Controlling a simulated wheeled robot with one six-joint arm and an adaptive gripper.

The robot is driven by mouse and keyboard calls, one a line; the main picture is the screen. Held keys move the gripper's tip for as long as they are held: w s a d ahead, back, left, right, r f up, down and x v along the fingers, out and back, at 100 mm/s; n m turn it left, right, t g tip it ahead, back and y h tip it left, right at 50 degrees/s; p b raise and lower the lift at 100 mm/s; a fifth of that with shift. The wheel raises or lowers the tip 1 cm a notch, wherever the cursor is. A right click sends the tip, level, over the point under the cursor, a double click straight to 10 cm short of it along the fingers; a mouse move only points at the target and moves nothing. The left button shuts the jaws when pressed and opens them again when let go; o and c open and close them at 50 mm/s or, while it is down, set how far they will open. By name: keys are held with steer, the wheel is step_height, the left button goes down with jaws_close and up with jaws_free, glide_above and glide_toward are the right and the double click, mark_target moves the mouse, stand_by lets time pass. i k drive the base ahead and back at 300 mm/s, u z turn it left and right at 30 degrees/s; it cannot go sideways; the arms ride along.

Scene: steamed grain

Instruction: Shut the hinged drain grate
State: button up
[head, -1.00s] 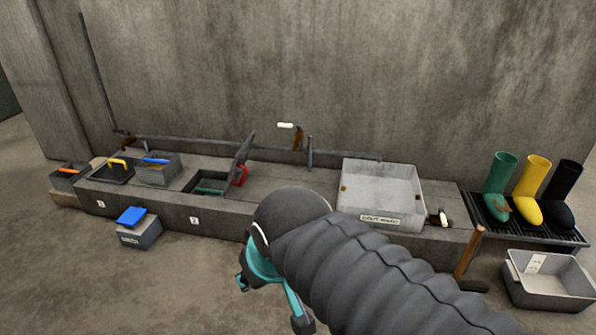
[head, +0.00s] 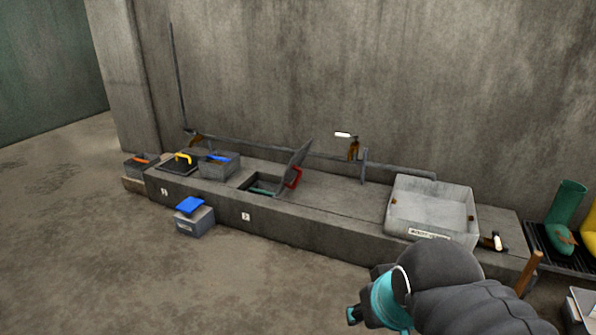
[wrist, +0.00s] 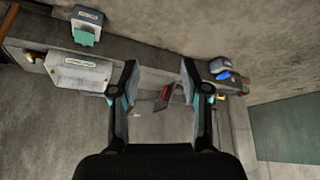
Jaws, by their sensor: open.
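The hinged drain grate (head: 300,153) stands raised and tilted at the right side of a square opening (head: 262,187) in the concrete ledge. A red handle (head: 293,178) is on its right-hand face. Something teal shows inside the opening. My gripper (head: 362,312) is low in the head view, in front of the ledge and apart from the grate. In the wrist view my gripper (wrist: 160,78) is open, with nothing between its fingers. The red handle also shows there, small, beyond the fingers (wrist: 166,92).
A second lid with a yellow handle (head: 182,160) and a grey box with a blue handle (head: 219,166) sit left on the ledge. A white basin (head: 432,208) stands right. A small blue-topped box (head: 193,217) is on the floor. A pipe (head: 255,150) runs behind. Floor at left is clear.

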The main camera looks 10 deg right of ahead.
mark_target(300, 170)
steer(key=z, duration=0.05)
steer(key=k, duration=0.45)
steer(key=z, duration=0.7)
steer(key=i, duration=0.9)
steer(key=u, duration=0.45)
steer(key=i, duration=0.55)
steer(key=u, duration=0.5)
